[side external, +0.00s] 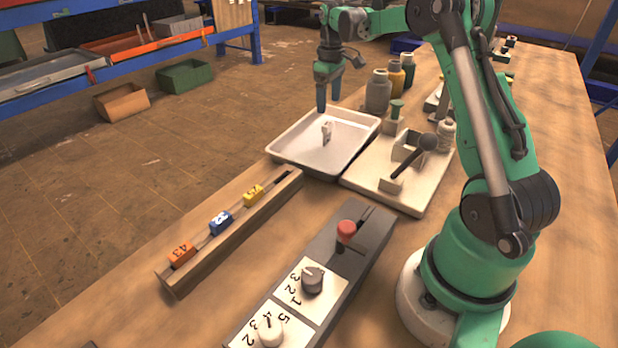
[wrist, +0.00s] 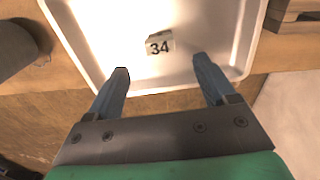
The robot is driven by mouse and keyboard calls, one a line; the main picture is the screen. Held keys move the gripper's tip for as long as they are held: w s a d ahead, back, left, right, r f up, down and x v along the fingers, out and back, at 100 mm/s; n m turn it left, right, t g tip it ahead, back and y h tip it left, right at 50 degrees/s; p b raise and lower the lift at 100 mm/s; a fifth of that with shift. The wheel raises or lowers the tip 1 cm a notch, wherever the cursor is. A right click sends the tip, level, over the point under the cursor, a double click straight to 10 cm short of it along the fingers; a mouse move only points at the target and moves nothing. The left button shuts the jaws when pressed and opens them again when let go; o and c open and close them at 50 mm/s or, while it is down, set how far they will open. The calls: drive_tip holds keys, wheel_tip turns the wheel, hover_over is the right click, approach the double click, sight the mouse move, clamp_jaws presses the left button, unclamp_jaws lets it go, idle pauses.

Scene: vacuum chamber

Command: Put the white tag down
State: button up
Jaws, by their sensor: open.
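The white tag (wrist: 158,44), marked 34, lies in the shallow white tray (wrist: 228,72). In the side external view the tag (side external: 327,131) is a small pale piece on the floor of the tray (side external: 287,152), near its middle. My gripper (wrist: 160,72) is open, with its two blue fingers spread apart and nothing between them. The tag is beyond the fingertips in the wrist view, apart from both. In the side external view my gripper (side external: 329,106) is over the tray's back part, fingers pointing down.
A wooden rack (side external: 232,232) holds orange (side external: 182,254), blue (side external: 220,222) and yellow (side external: 253,194) tags. A pale board (side external: 411,200) with fixtures and a dark-knobbed lever adjoins the tray. Jars (side external: 378,92) stand behind. A knob panel (side external: 322,282) is in front.

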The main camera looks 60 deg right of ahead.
sight(328, 123)
wheel_tip(328, 123, up, 6)
drive_tip(key=r, duration=0.1)
drive_tip(key=a+r+t, duration=0.2)
drive_tip(key=a, duration=0.6)
drive_tip(key=s+a+f+t, duration=0.2)
drive_tip(key=s+a, duration=0.3)
drive_tip(key=a, duration=0.3)
drive_tip(key=s+a+f+m+t, duration=0.1)
drive_tip(key=s+a+f+t, duration=0.2)
drive_tip(key=a, duration=0.5)
drive_tip(key=shift+s+a+f, duration=0.2)
drive_tip(key=shift+s, duration=0.7)
